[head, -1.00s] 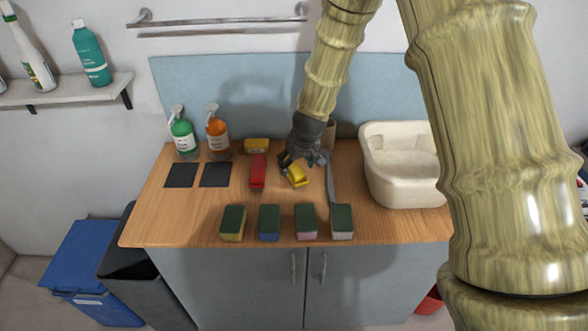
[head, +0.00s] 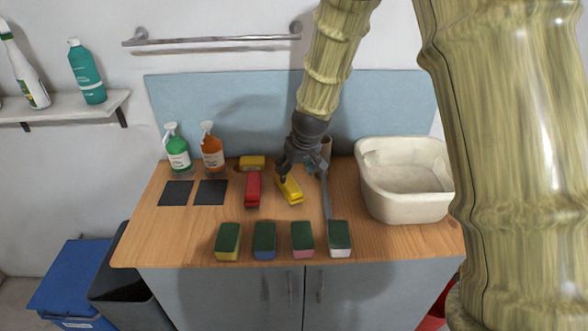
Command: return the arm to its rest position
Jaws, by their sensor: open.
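My gripper (head: 302,170) is dark grey and hangs at the end of my bamboo-textured arm (head: 328,65) over the back middle of the wooden counter (head: 180,235). It is open and looks empty. A yellow stapler-like object (head: 290,190) lies on the counter just below and in front of it. I cannot tell whether the fingers touch it. My arm reaches in from the upper right, and its near link covers the right side of the view.
A red object (head: 253,189) lies left of the yellow one. Several sponges (head: 265,240) line the front edge. Green (head: 177,152) and orange (head: 212,151) spray bottles stand back left behind dark squares (head: 211,193). A cream basin (head: 405,195) stands right. A rail (head: 215,39) crosses the wall.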

